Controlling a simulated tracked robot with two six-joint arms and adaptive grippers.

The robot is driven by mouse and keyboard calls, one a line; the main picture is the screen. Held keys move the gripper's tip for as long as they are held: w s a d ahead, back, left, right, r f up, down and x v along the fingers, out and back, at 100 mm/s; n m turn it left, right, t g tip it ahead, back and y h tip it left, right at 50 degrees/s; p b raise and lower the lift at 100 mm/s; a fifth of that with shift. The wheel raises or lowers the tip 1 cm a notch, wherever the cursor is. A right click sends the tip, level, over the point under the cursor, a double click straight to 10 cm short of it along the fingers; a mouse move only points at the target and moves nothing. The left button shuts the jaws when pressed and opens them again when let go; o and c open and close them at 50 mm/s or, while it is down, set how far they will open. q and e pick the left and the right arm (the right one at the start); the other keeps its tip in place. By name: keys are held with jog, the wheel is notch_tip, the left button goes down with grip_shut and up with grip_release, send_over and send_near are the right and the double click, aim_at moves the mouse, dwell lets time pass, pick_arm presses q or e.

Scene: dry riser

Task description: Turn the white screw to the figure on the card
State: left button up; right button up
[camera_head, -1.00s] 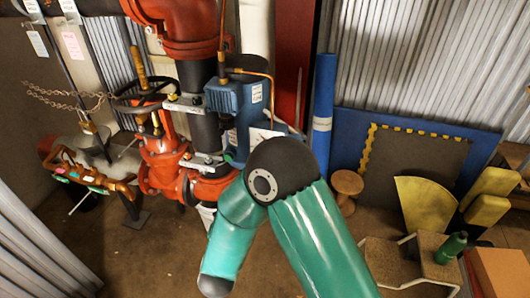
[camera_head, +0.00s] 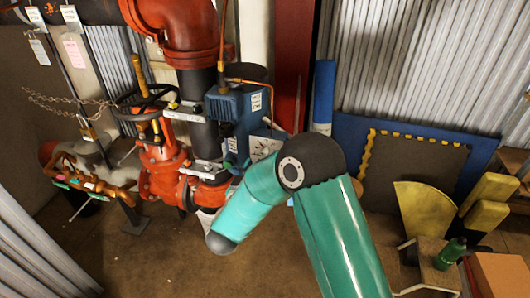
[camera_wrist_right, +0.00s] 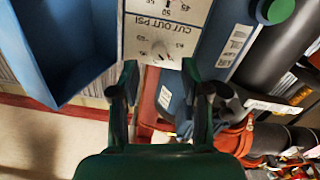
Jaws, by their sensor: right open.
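In the right wrist view a white dial plate (camera_wrist_right: 168,36) marked "CUT OUT PSI" lies just past my fingertips. A small pale round screw (camera_wrist_right: 159,48) sits on it, with figures around it. My right gripper (camera_wrist_right: 160,70) is open, with one dark finger on each side of the screw and nothing between them. I cannot tell whether the fingers touch the plate. In the head view the blue pump unit (camera_head: 224,103) stands on the red pipework, and my right arm hides the gripper. Hanging tags (camera_head: 74,49) are too small to read. My left gripper is not in view.
A blue box-shaped part (camera_wrist_right: 62,45) sits close left of the fingers in the wrist view. Red pipework (camera_head: 160,178) and a hanging chain (camera_head: 65,103) are left of the pump. Boards (camera_head: 411,172) lean against the right wall. Floor at lower left is open.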

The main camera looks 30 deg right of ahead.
aim_at(263, 155)
jog(key=shift+p+x, duration=0.35)
jog(key=shift+x, duration=2.05)
